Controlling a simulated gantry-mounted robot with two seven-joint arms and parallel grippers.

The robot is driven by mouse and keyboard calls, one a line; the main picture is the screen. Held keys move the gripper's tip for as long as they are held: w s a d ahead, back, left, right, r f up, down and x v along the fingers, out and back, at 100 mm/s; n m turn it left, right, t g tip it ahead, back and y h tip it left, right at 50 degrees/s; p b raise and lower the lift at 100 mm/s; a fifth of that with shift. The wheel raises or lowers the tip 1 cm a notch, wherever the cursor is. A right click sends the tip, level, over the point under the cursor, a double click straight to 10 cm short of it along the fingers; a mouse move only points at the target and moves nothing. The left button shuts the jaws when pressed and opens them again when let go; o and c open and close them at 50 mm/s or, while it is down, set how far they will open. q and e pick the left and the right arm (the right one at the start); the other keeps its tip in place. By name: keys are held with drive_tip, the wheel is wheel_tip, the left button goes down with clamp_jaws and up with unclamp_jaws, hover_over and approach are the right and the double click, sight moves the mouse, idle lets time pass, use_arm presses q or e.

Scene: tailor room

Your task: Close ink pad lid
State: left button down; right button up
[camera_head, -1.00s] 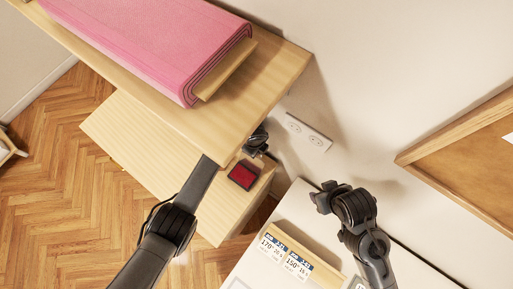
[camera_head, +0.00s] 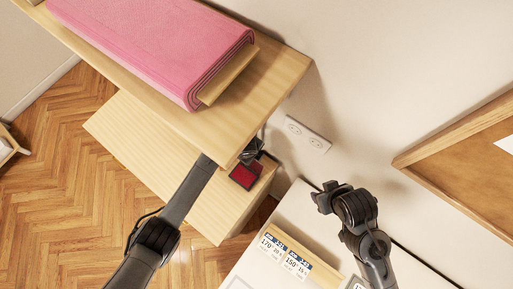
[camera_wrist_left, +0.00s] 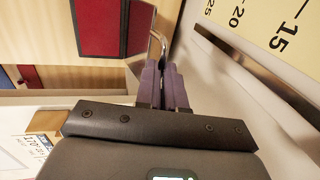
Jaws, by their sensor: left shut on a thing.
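The ink pad (camera_head: 243,176) is a small dark case with a red pad face, lying on the lower wooden shelf near the wall. My left gripper (camera_head: 252,152) is at the wall-side edge of the pad, partly under the upper shelf. Its fingers (camera_wrist_left: 166,82) are shut at the lid side; the exact contact is hard to see. My right gripper (camera_head: 325,198) hangs empty above the white surface, away from the pad; its finger gap is unclear.
The upper wooden shelf (camera_head: 265,85), with a pink fabric roll (camera_head: 150,40) on it, overhangs close to my left gripper. The lower shelf (camera_head: 130,135) is clear left of my arm. A wall socket (camera_head: 307,135) is behind. Labelled cards (camera_head: 285,255) lie at the front right.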

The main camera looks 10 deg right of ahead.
use_arm(q)
drive_tip(key=shift+s+a+t+h, duration=0.3)
drive_tip(key=shift+s+a, duration=0.05)
drive_tip(key=shift+a, duration=0.1)
drive_tip(key=s+a+t+h+b, duration=0.1)
drive_tip(key=s, duration=0.1)
drive_tip(key=s+a+t+h+b, duration=0.1)
drive_tip(key=a+b, duration=0.1)
drive_tip(key=shift+s+a+f, duration=0.15)
drive_tip(key=shift+s+a, duration=0.15)
drive_tip(key=shift+s, duration=0.1)
drive_tip(key=c, duration=1.3)
unclamp_jaws()
drive_tip(key=shift+o, duration=0.3)
